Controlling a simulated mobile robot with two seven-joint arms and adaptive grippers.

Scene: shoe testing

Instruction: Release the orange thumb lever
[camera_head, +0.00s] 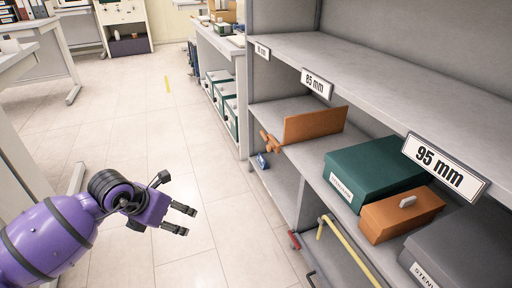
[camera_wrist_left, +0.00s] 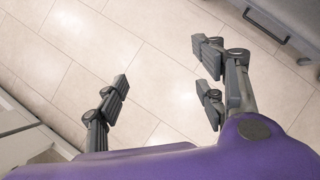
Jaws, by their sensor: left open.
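A small orange lever-like part (camera_head: 271,143) sticks out at the front edge of the shelf, beside an upright orange-brown panel (camera_head: 314,125). It looks like the thumb lever, but its details are too small to make out. My left gripper (camera_head: 188,221) is open and empty over the floor, to the left of the shelf and well apart from the lever. In the left wrist view its spread fingers (camera_wrist_left: 161,76) have only floor tiles between them. My right gripper is in neither view.
The shelf holds a green box (camera_head: 375,165), an orange-brown box with a grey handle (camera_head: 400,213) and a dark grey box (camera_head: 465,250). A yellow bar (camera_head: 348,252) and a red-ended part (camera_head: 294,240) sit below. The floor (camera_head: 190,130) between the benches is clear.

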